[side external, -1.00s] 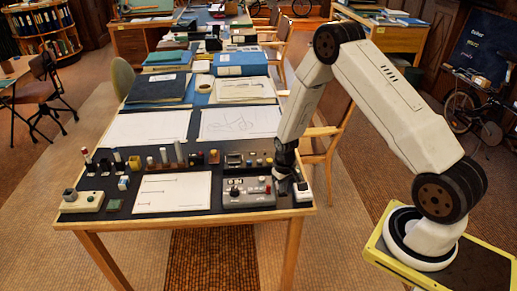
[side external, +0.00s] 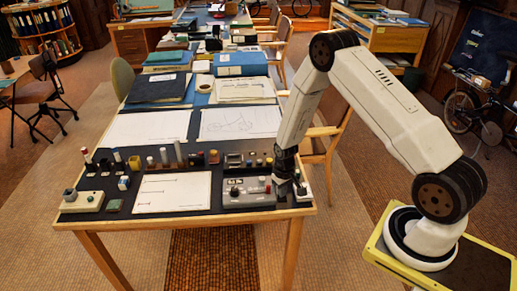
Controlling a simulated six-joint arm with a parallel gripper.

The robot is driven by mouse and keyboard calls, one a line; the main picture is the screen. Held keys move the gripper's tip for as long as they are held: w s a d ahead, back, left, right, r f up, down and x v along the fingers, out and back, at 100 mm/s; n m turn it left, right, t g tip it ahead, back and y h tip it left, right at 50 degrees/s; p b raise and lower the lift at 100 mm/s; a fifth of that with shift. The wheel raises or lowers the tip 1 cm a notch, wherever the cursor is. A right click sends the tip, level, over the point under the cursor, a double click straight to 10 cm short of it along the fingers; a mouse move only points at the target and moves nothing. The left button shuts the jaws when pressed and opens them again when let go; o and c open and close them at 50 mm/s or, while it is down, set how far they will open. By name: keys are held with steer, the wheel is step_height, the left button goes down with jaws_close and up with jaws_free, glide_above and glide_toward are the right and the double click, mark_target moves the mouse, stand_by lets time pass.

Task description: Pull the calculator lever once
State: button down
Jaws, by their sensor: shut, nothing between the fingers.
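The calculator (side external: 248,193) is a grey box with dark dials and a red knob, near the front right corner of the table. My gripper (side external: 283,192) points down at its right side, close beside it. The fingers are shut and hold nothing. I cannot pick out the lever; my gripper covers the right end of the calculator, and I cannot tell whether it touches the lever.
A small device (side external: 302,190) stands just right of my gripper at the table edge. Behind the calculator is a row of small objects (side external: 236,160). A white sheet (side external: 173,193) lies to the left, and a control box (side external: 83,201) sits at the front left corner.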

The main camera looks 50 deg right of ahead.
steer(key=shift+r, duration=0.1)
stand_by(0.3)
step_height(320, 180, up, 8)
stand_by(1.4)
steer(key=s+a+r+n+t, duration=0.2)
steer(key=s+a+r+n, duration=0.1)
steer(key=s+a+r, duration=0.8)
step_height(320, 180, up, 4)
steer(key=shift+a+r+t, duration=0.25)
steer(key=shift+a+t, duration=0.05)
steer(key=shift+a, duration=0.55)
stand_by(1.5)
